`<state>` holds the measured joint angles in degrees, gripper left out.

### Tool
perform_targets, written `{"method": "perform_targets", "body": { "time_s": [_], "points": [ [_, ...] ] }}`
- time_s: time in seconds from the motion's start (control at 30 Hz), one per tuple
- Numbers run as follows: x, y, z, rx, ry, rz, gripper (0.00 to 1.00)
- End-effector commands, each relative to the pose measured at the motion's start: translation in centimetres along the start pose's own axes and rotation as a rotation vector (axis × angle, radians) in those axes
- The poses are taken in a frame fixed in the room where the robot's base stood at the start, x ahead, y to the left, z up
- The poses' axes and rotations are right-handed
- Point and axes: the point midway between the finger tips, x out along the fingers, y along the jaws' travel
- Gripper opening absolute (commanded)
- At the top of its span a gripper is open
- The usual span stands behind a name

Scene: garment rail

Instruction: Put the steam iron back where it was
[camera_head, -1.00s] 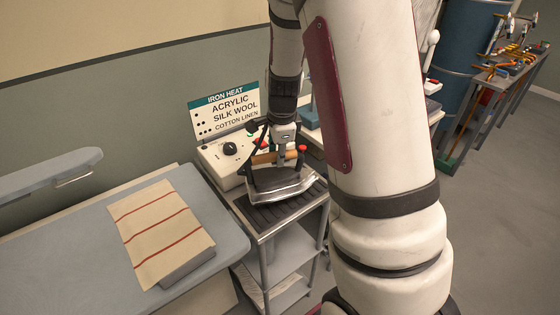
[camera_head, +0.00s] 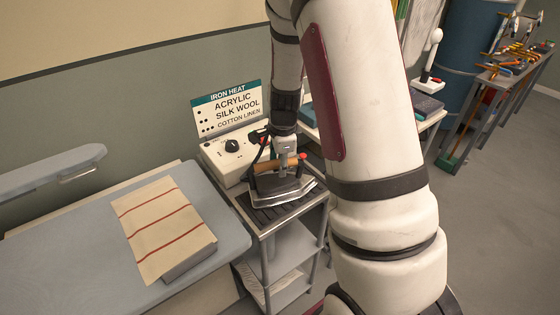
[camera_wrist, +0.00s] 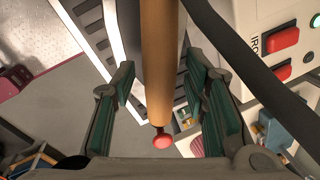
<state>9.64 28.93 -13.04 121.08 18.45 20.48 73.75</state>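The steam iron (camera_head: 276,183) has a dark body, a silver sole and a wooden handle (camera_wrist: 159,60) with a red knob at its end. It is on the dark ribbed rest (camera_head: 284,214) on top of a metal stand, sole down and looking level. My gripper (camera_head: 287,164) is over the iron at its handle. In the wrist view its green-padded fingers (camera_wrist: 159,88) stand on both sides of the handle, with narrow gaps showing, so it looks open. Parts of the iron's sole and the rest are hidden under the iron and my arm.
A control box (camera_head: 228,152) with a dial and a heat sign (camera_head: 226,108) stands behind the iron. A dark cord or hose runs close beside the gripper. At left is an ironing board (camera_head: 80,240) with a striped cloth (camera_head: 162,228). A tool bench (camera_head: 505,75) is far right.

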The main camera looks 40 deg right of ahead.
Motion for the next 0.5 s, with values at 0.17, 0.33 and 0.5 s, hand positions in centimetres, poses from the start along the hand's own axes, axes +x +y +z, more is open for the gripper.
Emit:
{"method": "perform_targets", "body": {
  "time_s": [0.17,0.33,0.5],
  "points": [
    [0.0,0.0,0.0,0.0,0.0,0.0,0.42],
    [-0.5,-0.1,0.0,0.0,0.0,-0.002,0.42],
    [-2.5,-0.2,0.1,-0.002,0.0,-0.006,0.42]
  ]
}}
